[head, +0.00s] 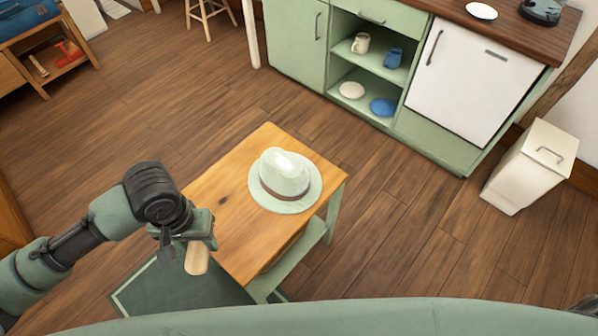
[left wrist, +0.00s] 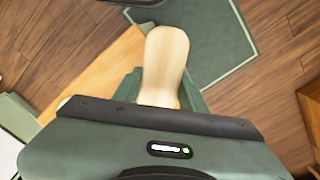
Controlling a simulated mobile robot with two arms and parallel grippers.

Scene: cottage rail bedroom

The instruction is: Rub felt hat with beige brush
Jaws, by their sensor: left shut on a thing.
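The felt hat (head: 284,181) is pale with a brown band. It sits brim down on the wooden top of a small table (head: 228,222). My left gripper (head: 196,246) is shut on the beige brush (head: 197,259), at the table's front left edge, left of and nearer than the hat and apart from it. In the left wrist view the brush (left wrist: 164,65) sticks out past the gripper (left wrist: 158,103); its bristles cannot be made out. The hat is not seen in the left wrist view. My right gripper is not in view.
A green cabinet (head: 297,45) with open shelves holding mugs and plates stands at the back. A white bin (head: 528,168) stands at the right. A green rug (head: 170,290) lies by the table. The wood floor between table and cabinet is clear.

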